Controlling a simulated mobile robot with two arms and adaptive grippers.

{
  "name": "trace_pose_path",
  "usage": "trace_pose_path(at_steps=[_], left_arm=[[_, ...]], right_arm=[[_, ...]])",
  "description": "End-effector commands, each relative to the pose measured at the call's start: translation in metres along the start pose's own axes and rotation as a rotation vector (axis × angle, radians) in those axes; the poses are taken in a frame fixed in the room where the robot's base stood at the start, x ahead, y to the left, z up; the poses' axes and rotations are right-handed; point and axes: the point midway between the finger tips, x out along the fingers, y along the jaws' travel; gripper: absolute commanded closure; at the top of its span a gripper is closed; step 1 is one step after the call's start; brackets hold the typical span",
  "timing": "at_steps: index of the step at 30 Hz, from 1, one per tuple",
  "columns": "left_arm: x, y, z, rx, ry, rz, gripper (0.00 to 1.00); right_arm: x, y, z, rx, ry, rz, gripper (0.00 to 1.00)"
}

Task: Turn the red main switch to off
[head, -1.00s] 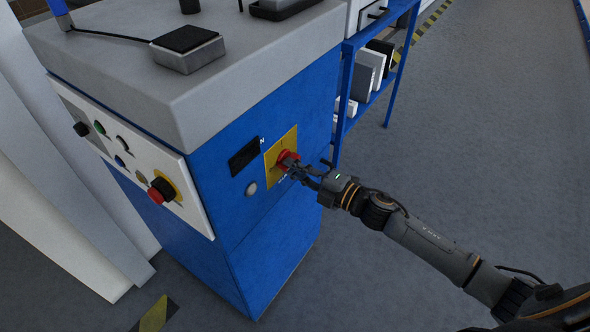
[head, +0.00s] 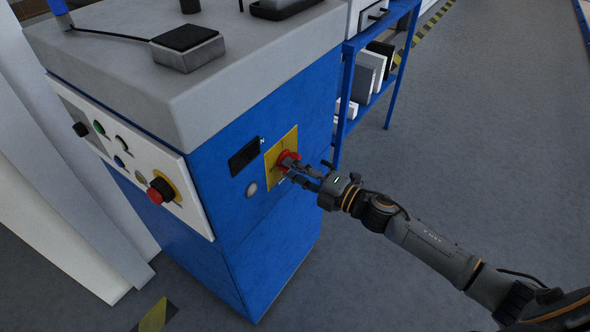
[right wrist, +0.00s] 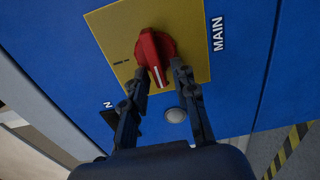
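The red main switch (head: 287,160) sits on a yellow plate (head: 272,178) on the blue cabinet side. In the right wrist view the red knob (right wrist: 154,52) has its white line pointing down the picture, between my fingers; a small dark plate mark lies left of it. The MAIN label (right wrist: 218,34) is beside the plate. My right gripper (head: 293,171) is at the switch, its fingers (right wrist: 162,78) spread either side of the knob's lower end. A gap shows on at least one side; contact on the other is unclear. My left gripper is out of view.
A white panel with buttons and a red mushroom button (head: 158,190) is on the cabinet's left face. A dark display (head: 244,157) and a round grey button (right wrist: 175,115) are near the switch. A blue shelf rack (head: 345,100) stands behind right. Floor at right is clear.

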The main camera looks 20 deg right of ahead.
Motion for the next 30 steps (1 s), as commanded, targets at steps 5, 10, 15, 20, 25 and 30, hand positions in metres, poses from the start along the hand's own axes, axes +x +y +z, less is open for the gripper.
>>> trace_pose_path(at_steps=[5, 10, 15, 20, 25, 30], left_arm=[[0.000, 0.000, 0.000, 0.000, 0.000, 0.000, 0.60], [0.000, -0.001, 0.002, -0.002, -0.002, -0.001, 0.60], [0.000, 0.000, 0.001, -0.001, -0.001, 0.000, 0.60], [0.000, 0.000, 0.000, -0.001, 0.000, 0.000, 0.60], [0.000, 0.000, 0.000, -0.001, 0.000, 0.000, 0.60], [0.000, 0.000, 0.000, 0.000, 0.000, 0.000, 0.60]], right_arm=[[0.000, 0.000, 0.001, 0.001, -0.001, 0.000, 0.65], [-0.002, 0.000, 0.001, 0.002, -0.002, 0.000, 0.65], [-0.019, -0.002, 0.001, 0.003, -0.003, -0.003, 0.65], [-0.048, -0.002, 0.000, 0.004, -0.002, -0.005, 0.65], [-0.079, -0.002, 0.000, 0.005, -0.002, -0.004, 0.65], [-0.103, -0.002, 0.000, 0.003, -0.001, -0.003, 0.65]])
